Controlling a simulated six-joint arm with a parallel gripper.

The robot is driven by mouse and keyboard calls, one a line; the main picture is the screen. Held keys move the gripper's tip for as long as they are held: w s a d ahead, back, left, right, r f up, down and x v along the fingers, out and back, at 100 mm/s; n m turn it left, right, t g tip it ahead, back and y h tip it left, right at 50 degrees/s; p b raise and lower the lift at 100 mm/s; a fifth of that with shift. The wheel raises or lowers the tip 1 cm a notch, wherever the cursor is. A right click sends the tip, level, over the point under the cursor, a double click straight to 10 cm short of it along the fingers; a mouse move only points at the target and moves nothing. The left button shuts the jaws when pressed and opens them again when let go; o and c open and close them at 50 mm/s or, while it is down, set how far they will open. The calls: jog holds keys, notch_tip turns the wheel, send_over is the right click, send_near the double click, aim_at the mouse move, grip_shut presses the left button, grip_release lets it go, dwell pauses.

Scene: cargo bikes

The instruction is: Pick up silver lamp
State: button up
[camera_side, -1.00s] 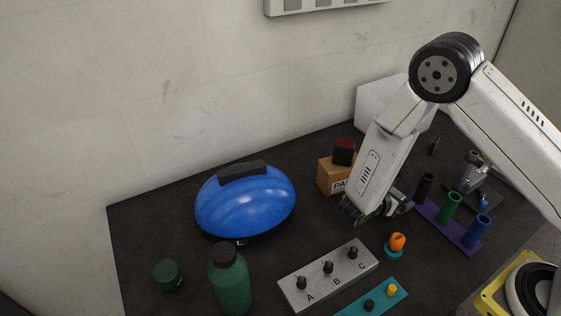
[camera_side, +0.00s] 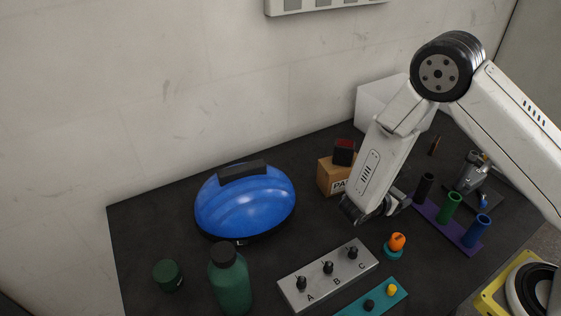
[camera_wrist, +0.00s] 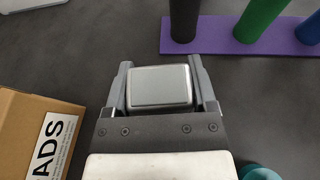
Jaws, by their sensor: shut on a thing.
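The silver lamp (camera_wrist: 160,87) is a rounded, box-shaped thing with a pale grey flat face. In the wrist view it sits between the two fingers of my gripper (camera_wrist: 161,80), which is shut on it. In the side view my gripper (camera_side: 368,212) points down close to the dark tabletop, between the cardboard box and the purple rack. The lamp is hidden behind my gripper there, and I cannot tell whether it touches the table.
A cardboard box (camera_side: 328,176) stands close on the left, with a red-and-black block (camera_side: 344,152) on top. A purple rack (camera_side: 438,225) with coloured tubes is on the right. In front are an orange-topped knob (camera_side: 397,243) and a grey switch panel (camera_side: 316,283). A blue helmet (camera_side: 245,205) lies further left.

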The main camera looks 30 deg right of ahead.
aim_at(398, 191)
jog(key=shift+r, duration=4.9)
jog(key=shift+r, duration=0.1)
